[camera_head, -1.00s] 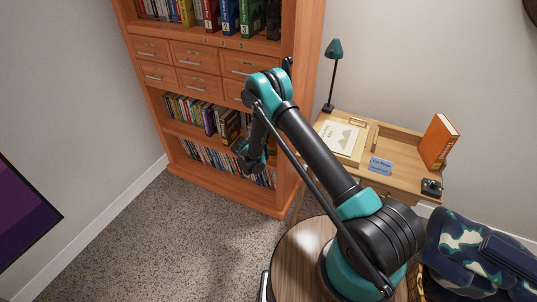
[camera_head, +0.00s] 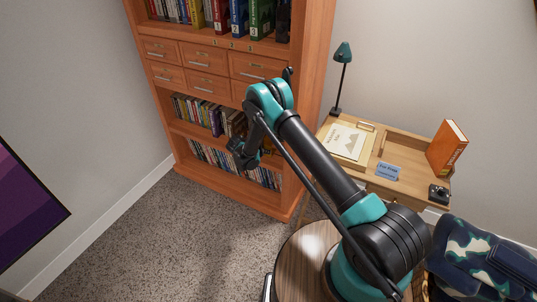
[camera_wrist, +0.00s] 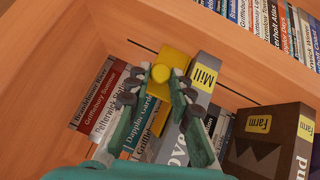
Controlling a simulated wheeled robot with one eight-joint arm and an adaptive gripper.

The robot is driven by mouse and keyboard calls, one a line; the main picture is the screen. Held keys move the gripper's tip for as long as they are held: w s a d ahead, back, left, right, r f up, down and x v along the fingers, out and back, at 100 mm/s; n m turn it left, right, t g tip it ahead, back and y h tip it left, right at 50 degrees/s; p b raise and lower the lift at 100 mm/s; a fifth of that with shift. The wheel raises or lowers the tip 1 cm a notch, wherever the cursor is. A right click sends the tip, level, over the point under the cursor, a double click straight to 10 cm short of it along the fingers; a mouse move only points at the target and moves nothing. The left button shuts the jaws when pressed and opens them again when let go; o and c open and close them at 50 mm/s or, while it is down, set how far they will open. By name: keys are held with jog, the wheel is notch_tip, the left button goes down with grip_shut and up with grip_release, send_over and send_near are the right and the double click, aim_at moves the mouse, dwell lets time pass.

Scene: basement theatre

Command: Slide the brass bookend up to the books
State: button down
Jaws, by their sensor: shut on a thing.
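The brass bookend (camera_wrist: 178,58), yellow with a round knob, stands among the books in the wrist view. My gripper (camera_wrist: 160,82) is shut on it, with a finger on each side of the knob. A grey book marked "Mill" (camera_wrist: 205,75) is close on its right. Several upright books (camera_wrist: 105,100) with red, white and green spines are on its left, partly behind my fingers. The bookend's foot is hidden. In the head view my gripper (camera_head: 243,152) is at the lower shelves of the wooden bookcase (camera_head: 315,95), and the bookend cannot be made out.
A thick dark book marked "Farm" (camera_wrist: 268,145) stands at the right in the wrist view. Another row of books (camera_wrist: 285,25) shows at the top, beyond a shelf edge. A desk (camera_head: 408,185) with a lamp (camera_head: 343,55) and orange book (camera_head: 446,147) is right of the bookcase.

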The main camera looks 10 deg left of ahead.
jog(key=c, duration=1.3)
grip_release()
jog(key=shift+c, duration=0.2)
jog(key=shift+s, duration=0.1)
jog(key=v, duration=1.2)
